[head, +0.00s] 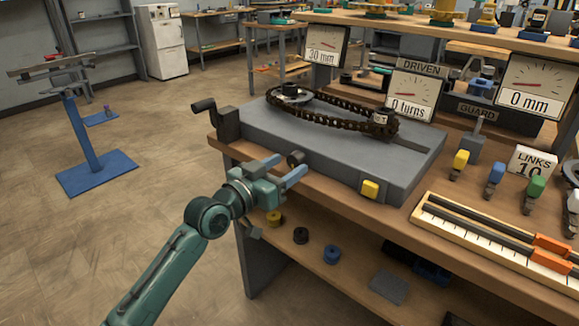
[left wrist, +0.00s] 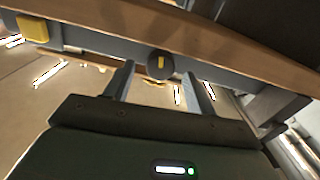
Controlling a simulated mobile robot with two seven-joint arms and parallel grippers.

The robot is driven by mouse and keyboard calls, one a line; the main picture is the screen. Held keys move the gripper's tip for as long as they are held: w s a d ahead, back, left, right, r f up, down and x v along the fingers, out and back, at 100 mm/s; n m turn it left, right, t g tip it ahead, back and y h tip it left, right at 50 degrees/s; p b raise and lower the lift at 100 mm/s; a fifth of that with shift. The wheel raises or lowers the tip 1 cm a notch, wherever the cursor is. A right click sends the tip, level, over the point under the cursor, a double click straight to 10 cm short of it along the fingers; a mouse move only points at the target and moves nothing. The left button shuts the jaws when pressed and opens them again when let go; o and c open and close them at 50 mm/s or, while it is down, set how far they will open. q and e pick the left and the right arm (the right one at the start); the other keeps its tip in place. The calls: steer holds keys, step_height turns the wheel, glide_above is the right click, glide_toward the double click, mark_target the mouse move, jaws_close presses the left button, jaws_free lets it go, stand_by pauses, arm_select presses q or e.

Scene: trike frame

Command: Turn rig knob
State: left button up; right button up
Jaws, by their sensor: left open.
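The rig (head: 320,148) is a grey block on the wooden bench, with a chain looped over its top. A small dark round knob (head: 295,158) sits on its front face. In the left wrist view the knob (left wrist: 160,64) shows a yellow mark on its face. My left gripper (head: 286,168) is open and empty in front of the rig, at the knob. In the left wrist view its two blue-grey fingers (left wrist: 160,80) stand to either side of the knob, which lines up with the gap. I cannot tell whether they touch it. My right gripper is out of view.
A crank handle (head: 212,112) sticks out at the rig's left end. A yellow button (head: 370,189) is on the front, right of the knob. The bench edge (head: 330,195) runs just below, with a lower shelf (head: 345,265) under it.

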arm_select(q)
steer(key=shift+x, duration=1)
